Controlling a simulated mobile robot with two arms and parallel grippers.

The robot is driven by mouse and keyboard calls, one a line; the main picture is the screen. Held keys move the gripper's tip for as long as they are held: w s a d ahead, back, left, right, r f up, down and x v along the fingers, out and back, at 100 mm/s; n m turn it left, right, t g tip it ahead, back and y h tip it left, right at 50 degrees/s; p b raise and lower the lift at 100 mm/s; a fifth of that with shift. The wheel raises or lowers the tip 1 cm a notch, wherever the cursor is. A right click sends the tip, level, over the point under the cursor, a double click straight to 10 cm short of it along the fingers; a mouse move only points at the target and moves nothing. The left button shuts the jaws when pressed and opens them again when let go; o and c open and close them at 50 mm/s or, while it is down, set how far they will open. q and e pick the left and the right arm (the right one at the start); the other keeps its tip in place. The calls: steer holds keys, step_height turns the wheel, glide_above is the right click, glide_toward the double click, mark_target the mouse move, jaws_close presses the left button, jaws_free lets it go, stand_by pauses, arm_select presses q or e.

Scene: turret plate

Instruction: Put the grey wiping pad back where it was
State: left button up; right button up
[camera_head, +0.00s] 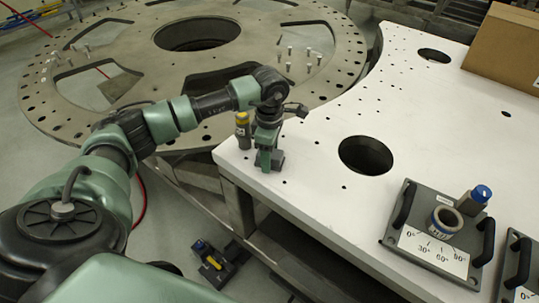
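My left gripper (268,163) points down at the near left corner of the white table (310,205), its tips at or just above the surface. A small dark grey block (279,159) shows at its fingertips; I cannot tell whether this is the grey wiping pad or part of the gripper. The fingers are too small and overlapped to show whether they are open or shut. No other grey pad is clearly visible. My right gripper is not in view.
A yellow-topped cylinder (242,130) stands just left of my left gripper. A large round hole (366,156) lies to its right. A fixture plate with black handles (423,249) and a blue-topped post (479,196) is at right. A cardboard box (507,46) stands behind; the turret plate (130,42) is at back left.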

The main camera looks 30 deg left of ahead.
arm_select(q)
steer(key=shift+o, duration=0.6)
steer(key=shift+r, duration=0.1)
steer(key=shift+r, duration=0.25)
step_height(320, 180, up, 10)
steer(key=b, duration=0.3)
steer(key=shift+r, duration=0.9)
steer(key=shift+f, duration=0.1)
